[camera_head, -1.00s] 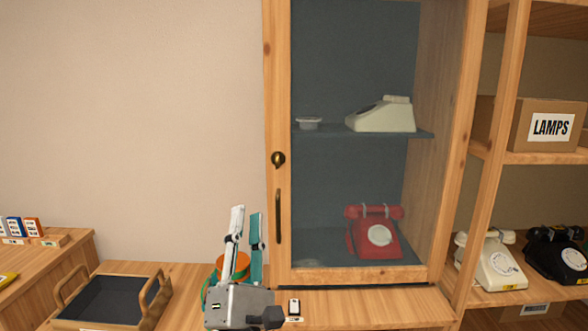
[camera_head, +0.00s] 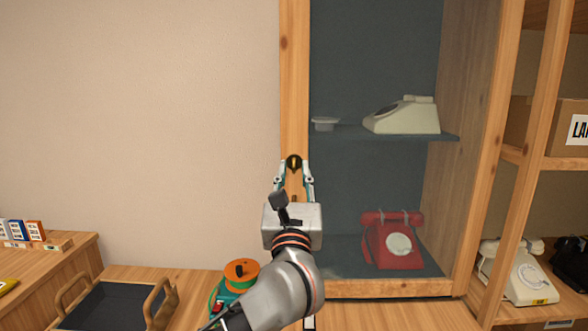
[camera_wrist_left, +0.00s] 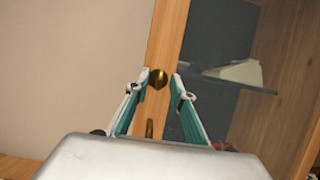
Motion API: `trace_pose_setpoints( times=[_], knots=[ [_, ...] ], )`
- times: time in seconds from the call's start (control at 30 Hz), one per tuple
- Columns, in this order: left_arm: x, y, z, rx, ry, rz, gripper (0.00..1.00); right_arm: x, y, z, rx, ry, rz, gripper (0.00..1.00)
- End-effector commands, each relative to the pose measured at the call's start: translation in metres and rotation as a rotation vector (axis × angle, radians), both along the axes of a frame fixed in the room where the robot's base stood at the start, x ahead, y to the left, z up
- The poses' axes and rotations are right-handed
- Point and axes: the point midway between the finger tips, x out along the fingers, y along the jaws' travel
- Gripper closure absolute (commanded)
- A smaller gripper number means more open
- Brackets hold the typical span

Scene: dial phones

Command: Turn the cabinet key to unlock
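The brass key (camera_head: 294,162) sits in the lock on the left frame post of the glass-fronted cabinet (camera_head: 293,60). It also shows as a round brass knob shape in the left wrist view (camera_wrist_left: 158,79). My left gripper (camera_head: 294,166) is raised in front of the post. Its fingers are apart, one on either side of the key in the picture, and I cannot tell whether they touch it. The left wrist view shows the open fingers (camera_wrist_left: 160,76) with the key between their tips. The cabinet handle is mostly hidden behind my gripper. My right gripper is not in view.
Inside the cabinet are a red dial phone (camera_head: 392,243) below and a cream phone (camera_head: 402,117) with a small dish (camera_head: 325,123) above. A green and orange object (camera_head: 241,271) and a dark tray (camera_head: 115,305) stand on the counter. Open shelves with phones are at right.

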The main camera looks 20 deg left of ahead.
Motion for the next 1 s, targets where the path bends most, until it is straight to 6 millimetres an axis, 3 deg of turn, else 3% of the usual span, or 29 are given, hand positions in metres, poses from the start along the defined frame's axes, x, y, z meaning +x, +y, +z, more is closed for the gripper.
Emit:
trace_pose_setpoints(
  times=[0.43, 0.53, 1.0],
  knots=[
    [0.011, 0.004, 0.005, 0.001, 0.000, 0.001, 0.77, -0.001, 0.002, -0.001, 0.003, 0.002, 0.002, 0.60],
    [0.011, 0.004, 0.005, 0.001, 0.000, 0.001, 1.00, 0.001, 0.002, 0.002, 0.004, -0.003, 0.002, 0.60],
    [0.011, 0.004, 0.008, 0.051, 0.014, 0.001, 1.00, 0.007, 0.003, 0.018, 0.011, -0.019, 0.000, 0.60]
  ],
)
